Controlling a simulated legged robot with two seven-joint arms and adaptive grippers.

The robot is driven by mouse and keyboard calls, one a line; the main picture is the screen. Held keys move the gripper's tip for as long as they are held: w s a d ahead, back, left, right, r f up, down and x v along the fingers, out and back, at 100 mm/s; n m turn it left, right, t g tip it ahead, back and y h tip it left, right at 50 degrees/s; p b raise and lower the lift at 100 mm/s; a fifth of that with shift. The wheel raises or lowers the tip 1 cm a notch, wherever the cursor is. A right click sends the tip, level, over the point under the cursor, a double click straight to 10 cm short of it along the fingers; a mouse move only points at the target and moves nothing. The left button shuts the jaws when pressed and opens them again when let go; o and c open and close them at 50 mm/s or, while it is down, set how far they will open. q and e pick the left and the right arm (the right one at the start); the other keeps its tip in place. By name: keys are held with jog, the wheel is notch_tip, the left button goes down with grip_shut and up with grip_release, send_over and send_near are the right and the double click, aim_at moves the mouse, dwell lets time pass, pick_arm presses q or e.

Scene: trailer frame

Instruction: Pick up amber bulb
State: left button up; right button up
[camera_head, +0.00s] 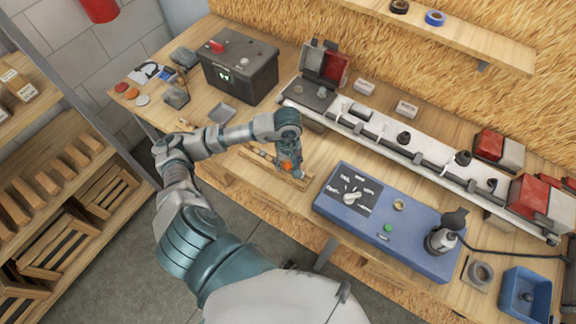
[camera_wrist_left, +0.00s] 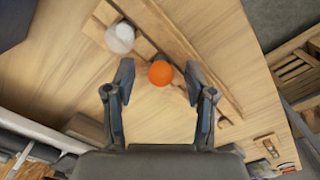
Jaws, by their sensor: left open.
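The amber bulb (camera_wrist_left: 160,73) shows as an orange ball in the left wrist view, between the fingertips of my left gripper (camera_wrist_left: 158,82). The fingers are open, with a visible gap on each side of it. It stands at a wooden strip (camera_wrist_left: 178,45) on the bench. In the head view a small orange part of the amber bulb (camera_head: 287,166) shows by my left gripper (camera_head: 289,158), which hangs over the bench and hides the rest. A white bulb (camera_wrist_left: 120,38) sits on the same strip. My right gripper is not in view.
A blue test box (camera_head: 385,215) with a dial stands right of the strip. A dark battery (camera_head: 240,65) stands behind, and a long light bar (camera_head: 385,130) runs along the back. A blue bin (camera_head: 525,293) is at the right. Wooden shelves (camera_head: 60,210) stand at the left.

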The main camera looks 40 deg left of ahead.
pick_arm(q)
jog(key=shift+a, duration=0.1)
jog(key=c, duration=0.9)
jog(key=shift+o, duration=0.2)
